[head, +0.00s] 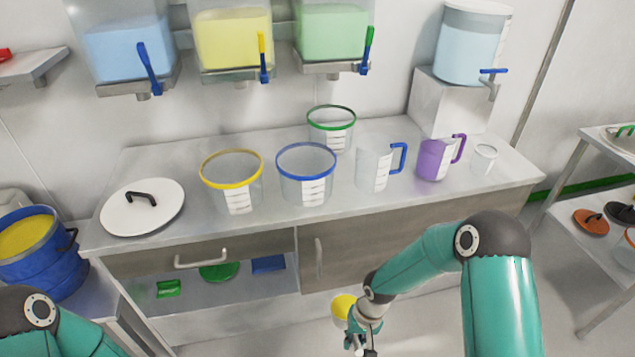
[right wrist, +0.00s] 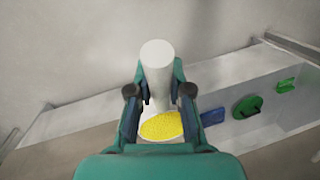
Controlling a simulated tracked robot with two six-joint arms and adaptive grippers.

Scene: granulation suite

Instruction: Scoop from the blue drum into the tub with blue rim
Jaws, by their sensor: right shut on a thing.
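The blue drum (head: 50,275) stands at the far left with yellow powder (head: 24,237) in it. The tub with blue rim (head: 305,190) stands on the counter between a yellow-rimmed tub and a green-rimmed tub; it is clear and looks empty. My right gripper (head: 362,338) is low in front of the counter, apart from both. It is shut on the white handle of a scoop (right wrist: 157,62). Yellow powder (right wrist: 162,126) shows in the scoop bowl, also in the head view (head: 343,304). My left gripper is out of view; only part of that arm shows.
The yellow-rimmed tub (head: 231,187), green-rimmed tub (head: 331,138), blue-handled jug (head: 374,168) and purple jug (head: 434,160) share the counter (head: 280,222). A white lid (head: 142,212) lies at its left end. Taps of the wall dispensers (head: 232,40) hang above.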

